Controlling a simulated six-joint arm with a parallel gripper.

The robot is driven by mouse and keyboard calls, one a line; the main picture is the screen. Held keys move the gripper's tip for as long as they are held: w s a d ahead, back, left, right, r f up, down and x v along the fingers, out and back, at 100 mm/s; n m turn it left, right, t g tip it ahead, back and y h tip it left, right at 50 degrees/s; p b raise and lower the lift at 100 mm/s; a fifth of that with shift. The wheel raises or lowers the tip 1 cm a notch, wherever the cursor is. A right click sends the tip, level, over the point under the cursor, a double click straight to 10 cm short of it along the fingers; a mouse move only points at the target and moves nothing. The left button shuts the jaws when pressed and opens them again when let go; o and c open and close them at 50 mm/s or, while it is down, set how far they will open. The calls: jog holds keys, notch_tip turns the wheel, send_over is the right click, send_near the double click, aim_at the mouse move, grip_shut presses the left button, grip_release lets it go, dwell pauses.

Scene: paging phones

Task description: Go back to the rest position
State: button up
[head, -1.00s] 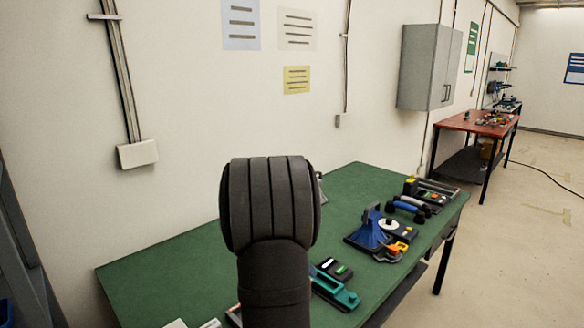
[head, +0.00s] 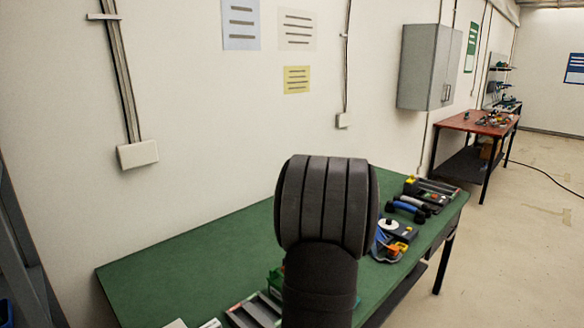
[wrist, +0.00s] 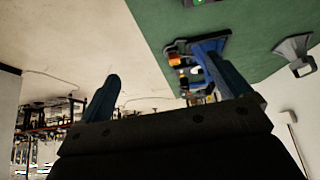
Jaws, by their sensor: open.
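My gripper (wrist: 158,78) shows in the wrist view with its two dark blue fingers spread and nothing visible held between them. In the head view my arm fills the middle and hides the gripper. A blue stand (wrist: 209,46) is partly behind the right finger in the wrist view; I cannot tell the gap between them. A grey cradle-like piece (wrist: 294,50) is at the right of that view. In the head view a blue handset (head: 404,207) lies at the table's right side, near a dark device with a white disc (head: 388,224).
The green table (head: 165,262) is bare at its left and back. A grey tray (head: 252,312) lies at its front, and a toolbox-like item (head: 430,190) at the far right corner. A grey cabinet (head: 425,66) hangs on the wall. A red table (head: 466,122) stands farther back.

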jog(key=w+a+f, duration=0.7)
jog(key=f, duration=0.3)
jog(key=shift+w+a+f, duration=0.2)
jog(key=shift+w+a, duration=0.2)
